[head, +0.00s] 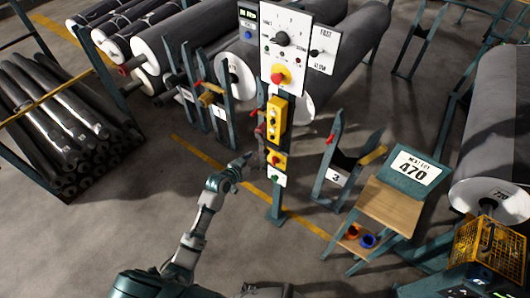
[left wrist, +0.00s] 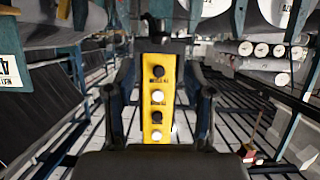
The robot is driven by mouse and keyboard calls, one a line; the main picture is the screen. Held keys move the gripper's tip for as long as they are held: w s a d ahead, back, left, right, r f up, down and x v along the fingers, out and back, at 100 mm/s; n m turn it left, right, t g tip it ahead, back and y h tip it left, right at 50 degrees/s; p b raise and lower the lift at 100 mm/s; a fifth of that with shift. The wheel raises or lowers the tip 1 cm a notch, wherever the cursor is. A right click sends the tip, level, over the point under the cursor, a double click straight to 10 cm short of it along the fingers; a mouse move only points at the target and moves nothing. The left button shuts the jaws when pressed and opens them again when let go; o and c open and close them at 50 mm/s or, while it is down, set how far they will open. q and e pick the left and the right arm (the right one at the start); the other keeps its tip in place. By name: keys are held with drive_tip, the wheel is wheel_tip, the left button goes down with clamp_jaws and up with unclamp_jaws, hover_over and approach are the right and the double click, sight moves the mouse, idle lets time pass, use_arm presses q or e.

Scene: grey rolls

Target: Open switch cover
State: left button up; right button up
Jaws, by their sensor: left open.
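A teal control post (head: 275,205) stands upright in the middle of the head view. It carries a white panel (head: 285,40) with a dial and a red button on yellow, a tall yellow button box (head: 277,120), a smaller yellow box with a red button (head: 276,160) and a white box with a green button (head: 277,179). I cannot tell which part is the switch cover. My left gripper (head: 243,162) is just left of the lower boxes. In the left wrist view, its open fingers (left wrist: 160,85) flank a yellow button box (left wrist: 158,88), apparently without contact. My right gripper is out of view.
Large grey rolls (head: 215,35) lie on racks behind the post. Dark thin rolls (head: 60,105) are stacked at the left. A teal stand with a wooden top (head: 390,205) and a yellow basket (head: 490,243) are at the right.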

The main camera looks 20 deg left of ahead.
sight(265, 153)
use_arm(q)
drive_tip(key=x, duration=0.6)
drive_tip(key=shift+w+a+f, duration=0.15)
drive_tip(key=shift+w+f, duration=0.05)
drive_tip(key=shift+w, duration=0.1)
drive_tip(key=shift+w+d+f, duration=0.1)
drive_tip(key=shift+w+d, duration=0.1)
drive_tip(key=shift+w, duration=0.1)
drive_tip(key=shift+w+d, duration=0.15)
drive_tip(key=shift+d, duration=0.2)
drive_tip(key=shift+a, duration=0.1)
drive_tip(key=c, duration=0.6)
drive_tip(key=shift+a+f, duration=0.1)
drive_tip(key=shift+a, duration=0.05)
clamp_jaws()
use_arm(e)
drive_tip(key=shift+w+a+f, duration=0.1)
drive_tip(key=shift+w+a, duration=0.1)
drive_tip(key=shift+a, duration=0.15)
